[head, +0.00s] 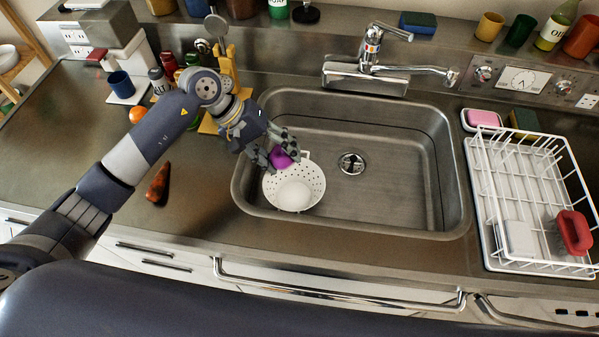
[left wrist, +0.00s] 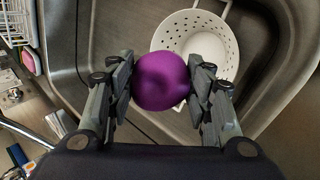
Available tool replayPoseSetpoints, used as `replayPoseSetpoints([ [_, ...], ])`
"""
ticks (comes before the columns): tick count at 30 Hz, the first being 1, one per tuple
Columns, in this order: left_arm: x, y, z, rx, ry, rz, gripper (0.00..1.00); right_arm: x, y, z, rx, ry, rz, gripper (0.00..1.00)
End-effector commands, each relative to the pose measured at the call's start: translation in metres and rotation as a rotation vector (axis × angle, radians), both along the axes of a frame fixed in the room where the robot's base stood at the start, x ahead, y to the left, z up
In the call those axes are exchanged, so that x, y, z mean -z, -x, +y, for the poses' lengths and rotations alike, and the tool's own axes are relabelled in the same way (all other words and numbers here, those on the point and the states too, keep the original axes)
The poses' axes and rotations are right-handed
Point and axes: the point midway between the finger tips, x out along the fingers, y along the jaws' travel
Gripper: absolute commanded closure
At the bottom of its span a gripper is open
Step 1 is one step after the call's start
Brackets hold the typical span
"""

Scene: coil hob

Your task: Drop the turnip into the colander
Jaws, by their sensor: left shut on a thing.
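The purple, round turnip (head: 281,159) is held between the fingers of my left gripper (head: 280,152), over the back-left rim of the colander in the head view. In the left wrist view both fingers of the gripper (left wrist: 161,82) press on the sides of the turnip (left wrist: 160,83). The white perforated colander (head: 315,185) sits in the left part of the sink. In the left wrist view the colander (left wrist: 175,38) lies beyond the turnip, which covers part of its near rim. My right gripper is not in view.
The steel sink (head: 400,200) is otherwise empty, with a drain (head: 351,163) and a faucet (head: 370,65) behind. A white dish rack (head: 490,225) with a red item stands right. A carrot-like vegetable (head: 158,184) and an orange (head: 137,114) lie on the left counter.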

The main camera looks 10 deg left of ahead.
Motion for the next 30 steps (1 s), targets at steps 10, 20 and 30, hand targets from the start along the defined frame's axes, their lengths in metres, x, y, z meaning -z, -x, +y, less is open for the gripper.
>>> replayPoseSetpoints([
  [10,0.027,-0.002,-0.004,-0.003,0.002,0.003,0.78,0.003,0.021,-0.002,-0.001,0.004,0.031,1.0],
  [20,0.059,-0.003,-0.003,-0.004,0.002,0.0,0.79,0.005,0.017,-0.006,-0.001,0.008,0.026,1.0],
  [30,0.063,-0.003,-0.003,-0.003,0.0,-0.001,0.79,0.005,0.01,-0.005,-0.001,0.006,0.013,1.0],
])
